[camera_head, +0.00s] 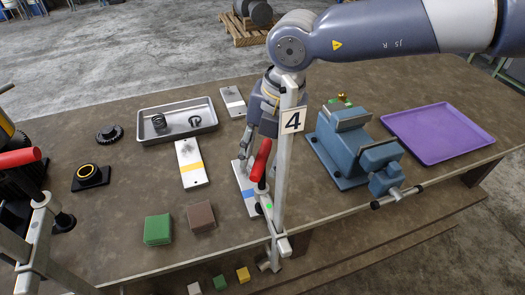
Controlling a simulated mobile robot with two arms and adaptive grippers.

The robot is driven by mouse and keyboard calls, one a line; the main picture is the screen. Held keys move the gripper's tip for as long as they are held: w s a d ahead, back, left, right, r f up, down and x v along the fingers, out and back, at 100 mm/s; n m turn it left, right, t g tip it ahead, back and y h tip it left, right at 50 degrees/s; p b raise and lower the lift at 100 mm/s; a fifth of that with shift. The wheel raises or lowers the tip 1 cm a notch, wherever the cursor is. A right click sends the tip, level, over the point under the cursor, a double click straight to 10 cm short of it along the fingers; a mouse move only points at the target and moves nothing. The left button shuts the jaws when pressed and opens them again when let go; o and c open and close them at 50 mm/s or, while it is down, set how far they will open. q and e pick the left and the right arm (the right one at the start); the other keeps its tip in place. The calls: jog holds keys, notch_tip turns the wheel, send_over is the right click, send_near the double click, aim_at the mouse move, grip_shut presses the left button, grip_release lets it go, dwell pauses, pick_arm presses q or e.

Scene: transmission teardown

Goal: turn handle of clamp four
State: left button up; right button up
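Clamp four is an upright metal bar clamp (282,185) at the front edge of the table, with a white tag marked 4 (292,120). Its red handle (260,161) leans slightly, just left of the bar. My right gripper (253,150) points down from above, behind the bar and close to the top of the red handle. The bar and tag partly hide the gripper, so I cannot tell whether its fingers touch the handle or how far apart they are. My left gripper is not in view.
A blue vise (345,150) stands right of the clamp, with a purple tray (440,132) beyond. A metal tray (148,137) and a white plate with a yellow stripe (190,164) lie left. Green (158,229) and brown (201,217) blocks sit near the front. Another red-handled clamp (38,215) is at far left.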

grip_shut()
